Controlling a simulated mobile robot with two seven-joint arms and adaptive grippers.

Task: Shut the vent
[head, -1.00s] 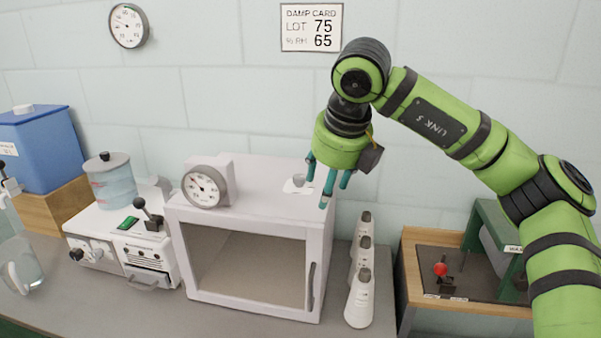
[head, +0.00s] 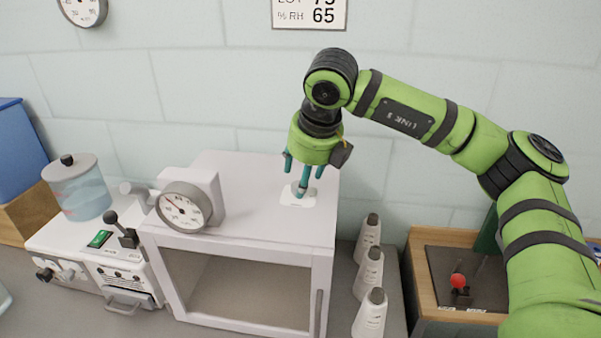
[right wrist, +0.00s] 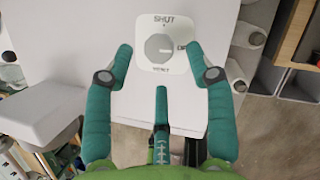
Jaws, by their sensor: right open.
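The vent is a white plate (head: 299,199) with a round grey knob on top of the white cabinet (head: 262,185). My right gripper (head: 304,178) points down over the plate, teal fingers spread. In the right wrist view its fingers (right wrist: 160,66) are apart on either side of the knob and below it, holding nothing. In the head view the fingers mostly hide the knob. My left gripper is not in view.
A round gauge (head: 183,207) stands at the cabinet's left front. A white device with a water tank (head: 78,188) is to the left. Several white bottles (head: 368,278) line the cabinet's right side. A wooden-edged box with a red-knobbed lever (head: 457,281) is farther right.

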